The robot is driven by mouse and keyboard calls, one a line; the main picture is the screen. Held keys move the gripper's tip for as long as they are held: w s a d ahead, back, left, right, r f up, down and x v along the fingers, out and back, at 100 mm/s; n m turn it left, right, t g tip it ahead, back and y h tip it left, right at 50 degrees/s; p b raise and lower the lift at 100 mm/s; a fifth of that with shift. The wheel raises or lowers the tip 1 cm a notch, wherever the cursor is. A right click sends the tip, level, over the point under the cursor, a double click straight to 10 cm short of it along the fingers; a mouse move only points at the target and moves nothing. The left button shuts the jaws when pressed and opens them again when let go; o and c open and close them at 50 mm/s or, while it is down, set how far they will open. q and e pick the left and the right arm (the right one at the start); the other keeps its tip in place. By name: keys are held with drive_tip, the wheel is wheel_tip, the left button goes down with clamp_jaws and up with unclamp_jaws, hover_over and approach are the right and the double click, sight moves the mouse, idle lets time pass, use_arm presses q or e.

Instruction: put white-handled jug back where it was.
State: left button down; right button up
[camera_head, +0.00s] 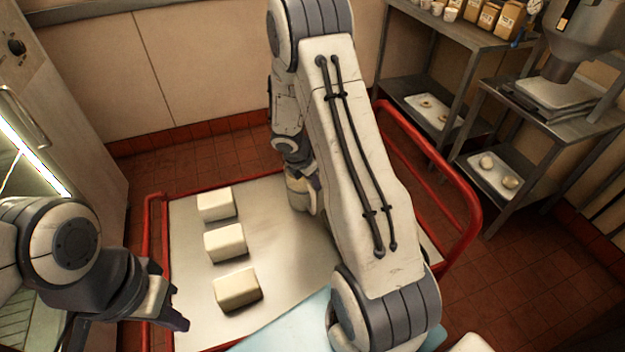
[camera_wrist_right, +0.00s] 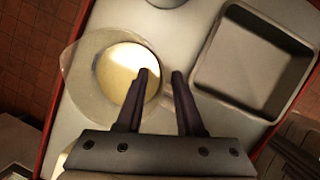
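In the right wrist view a round, see-through jug (camera_wrist_right: 84,75) holds a pale yellow liquid and stands on the cart's top (camera_wrist_right: 185,28). My right gripper (camera_wrist_right: 162,74) is over the jug's right side, its two dark fingers apart. A pale part, perhaps the handle, shows between and beside them; contact is not clear. In the head view the right arm hides the jug, and only part of the right wrist (camera_head: 303,190) shows. My left gripper (camera_head: 172,308) is beside the cart's left edge, empty as far as I see; its finger opening is unclear.
Three white blocks (camera_head: 225,243) stand in a row on the left of the red-railed cart (camera_head: 280,225). A square grey tin (camera_wrist_right: 250,62) is right of the jug. A light blue surface (camera_head: 300,325) is at the front. Metal shelves (camera_head: 455,75) stand back right.

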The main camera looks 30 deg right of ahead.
drive_tip(key=shift+r, duration=0.3)
drive_tip(key=w+p+v, duration=0.1)
drive_tip(key=p+v, duration=0.2)
drive_tip(key=v, duration=0.8)
drive_tip(key=s+a+r+m+y, duration=0.1)
drive_tip(key=s+a+r+m, duration=0.25)
drive_tip(key=a, duration=0.35)
drive_tip(key=s+a+r+m+y, duration=0.15)
drive_tip(key=s+a+r, duration=0.25)
drive_tip(key=a, duration=0.4)
drive_tip(key=s+a+r+m+y, duration=0.1)
drive_tip(key=s+a+r+m, duration=0.1)
drive_tip(key=s+a, duration=0.3)
drive_tip(key=s+a+r+m+g+y, duration=0.1)
drive_tip(key=s+a+m, duration=0.4)
drive_tip(key=s, duration=0.8)
drive_tip(key=shift+a+r, duration=0.7)
drive_tip(key=shift+a, duration=0.05)
drive_tip(key=shift+y, duration=0.25)
